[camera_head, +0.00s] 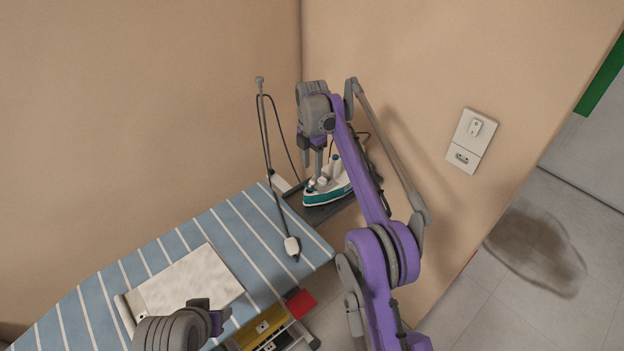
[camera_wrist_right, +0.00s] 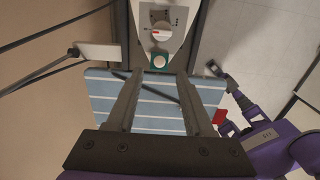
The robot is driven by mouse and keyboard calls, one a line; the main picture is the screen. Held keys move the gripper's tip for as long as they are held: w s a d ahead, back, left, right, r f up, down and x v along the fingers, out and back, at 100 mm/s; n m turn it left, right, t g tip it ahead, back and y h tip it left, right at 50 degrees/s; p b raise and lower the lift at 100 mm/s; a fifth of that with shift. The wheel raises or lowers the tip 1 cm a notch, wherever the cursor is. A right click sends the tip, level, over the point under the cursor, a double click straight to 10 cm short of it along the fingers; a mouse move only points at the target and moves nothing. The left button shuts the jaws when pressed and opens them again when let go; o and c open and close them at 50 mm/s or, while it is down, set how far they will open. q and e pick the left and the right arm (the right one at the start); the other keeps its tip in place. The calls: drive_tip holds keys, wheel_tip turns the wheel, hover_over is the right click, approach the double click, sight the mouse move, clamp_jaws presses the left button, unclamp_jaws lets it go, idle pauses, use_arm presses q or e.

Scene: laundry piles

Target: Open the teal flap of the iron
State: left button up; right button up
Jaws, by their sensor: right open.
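The white and teal iron (camera_head: 335,189) rests on the grey stand at the far end of the ironing board. In the right wrist view, its white top (camera_wrist_right: 162,14) carries a round dial, and a small teal piece (camera_wrist_right: 158,53) with a pale round spot lies near its tip. I cannot tell whether this piece is a closed flap. My right gripper (camera_head: 313,171) points down just above the iron's tip. In the wrist view its fingers (camera_wrist_right: 158,76) are apart with nothing between them. My left gripper (camera_head: 212,316) is low over the board, its fingers unclear.
The blue striped ironing board (camera_head: 236,226) holds a folded white cloth (camera_head: 190,285). A thin cord holder pole (camera_head: 266,125) stands beside the iron. Walls close in behind. A wall socket (camera_head: 470,140) is at right. A yellow box (camera_head: 262,331) is below the board.

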sight(312, 181)
wheel_tip(312, 181, down, 5)
drive_tip(key=shift+f+b, duration=0.1)
drive_tip(key=shift+b, duration=0.25)
clamp_jaws()
